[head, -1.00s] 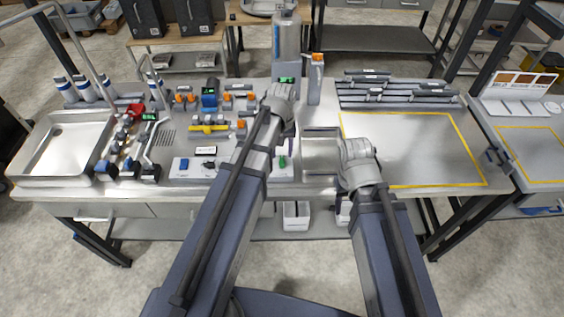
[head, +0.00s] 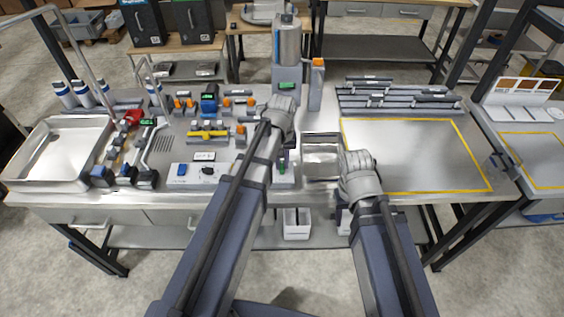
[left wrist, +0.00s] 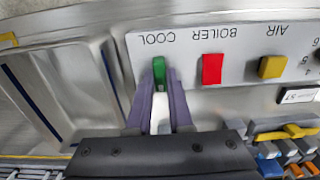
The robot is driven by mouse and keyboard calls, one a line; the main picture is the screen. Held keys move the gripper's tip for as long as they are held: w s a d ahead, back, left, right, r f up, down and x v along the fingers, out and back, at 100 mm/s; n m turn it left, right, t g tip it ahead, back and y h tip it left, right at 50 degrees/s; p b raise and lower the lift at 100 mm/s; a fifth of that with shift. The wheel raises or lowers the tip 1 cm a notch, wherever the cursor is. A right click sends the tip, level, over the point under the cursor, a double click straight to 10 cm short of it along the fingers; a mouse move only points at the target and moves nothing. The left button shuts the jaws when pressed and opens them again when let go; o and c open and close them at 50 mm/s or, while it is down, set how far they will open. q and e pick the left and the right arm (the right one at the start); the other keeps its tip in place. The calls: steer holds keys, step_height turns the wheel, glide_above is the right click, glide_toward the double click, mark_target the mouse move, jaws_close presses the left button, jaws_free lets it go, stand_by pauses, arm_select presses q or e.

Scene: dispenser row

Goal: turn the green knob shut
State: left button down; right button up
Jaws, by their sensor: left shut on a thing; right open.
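The green knob (left wrist: 159,70) sits on a pale panel (left wrist: 195,50) by the label COOL, which reads upside down in the left wrist view. My left gripper (left wrist: 160,92) has its two purple fingers on either side of the knob, shut on it. In the head view the green knob (head: 283,167) shows just below my left gripper (head: 281,150), at the panel's right end; my left arm covers part of the panel. My right gripper (head: 352,182) is over the bench's front edge, right of the knob, apart from it; its fingers are mostly hidden by its wrist.
A red switch (left wrist: 212,69) by BOILER and a yellow switch (left wrist: 271,67) by AIR are beside the knob. A sunken metal basin (head: 321,160) lies right of the panel. Valves and pipes (head: 208,134) stand behind it. The yellow-outlined area (head: 420,155) is clear.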

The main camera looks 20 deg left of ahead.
arm_select(q)
steer(key=shift+m, duration=0.4)
steer(key=m, duration=0.8)
steer(key=shift+m, duration=0.3)
steer(key=m, duration=0.4)
steer(key=shift+m, duration=2.2)
steer(key=c, duration=0.8)
jaws_free()
